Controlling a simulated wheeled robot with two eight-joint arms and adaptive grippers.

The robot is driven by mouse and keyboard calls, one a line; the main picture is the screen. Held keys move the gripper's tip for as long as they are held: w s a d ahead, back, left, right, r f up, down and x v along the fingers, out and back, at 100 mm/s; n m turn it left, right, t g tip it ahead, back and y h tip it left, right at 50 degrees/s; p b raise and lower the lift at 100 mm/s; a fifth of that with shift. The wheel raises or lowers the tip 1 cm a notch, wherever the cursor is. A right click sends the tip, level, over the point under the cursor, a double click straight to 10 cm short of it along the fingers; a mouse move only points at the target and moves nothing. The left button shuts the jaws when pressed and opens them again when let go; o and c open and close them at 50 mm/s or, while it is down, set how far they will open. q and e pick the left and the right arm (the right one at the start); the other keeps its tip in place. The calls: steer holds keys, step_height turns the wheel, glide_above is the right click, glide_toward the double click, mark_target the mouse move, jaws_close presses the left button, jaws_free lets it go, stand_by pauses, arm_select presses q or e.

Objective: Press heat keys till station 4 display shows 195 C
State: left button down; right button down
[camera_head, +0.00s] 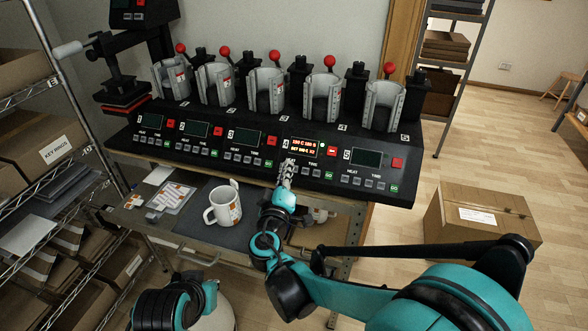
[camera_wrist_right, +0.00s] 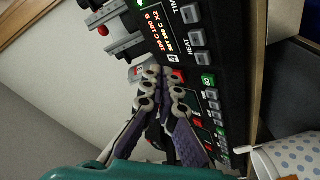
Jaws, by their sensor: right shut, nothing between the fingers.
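The station 4 display (camera_head: 304,146) is lit with orange text on the black press panel. It also shows lit in the right wrist view (camera_wrist_right: 160,30), turned sideways, and its digits are too small to read surely. The station 4 heat keys (camera_wrist_right: 199,48) are grey squares beside the HEAT label in the wrist view. My right gripper (camera_head: 288,163) is shut and empty, its fingertips at the lower left of station 4 and partly covering its key row. The gripper also shows in the wrist view (camera_wrist_right: 164,76); I cannot tell whether it touches a key. My left gripper is not in view.
Other stations have dark displays, such as station 5 (camera_head: 366,158). Mug clamps with red knobs stand behind the panel. A white mug (camera_head: 224,206) stands on a grey mat below. A wire shelf is at left, a cardboard box (camera_head: 482,217) on the floor at right.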

mark_target(294, 169)
steer(key=s+r, duration=0.1)
steer(key=s+a+r, duration=0.1)
steer(key=shift+s+r, duration=0.25)
steer(key=shift+s, duration=0.05)
steer(key=w+d+f+b, duration=0.2)
steer(key=w+f+b, duration=0.2)
steer(key=w+f, duration=0.2)
steer(key=shift+b, duration=0.4)
stand_by(1.6)
steer(key=shift+w+d+f, duration=0.15)
steer(key=shift+w+f, duration=0.15)
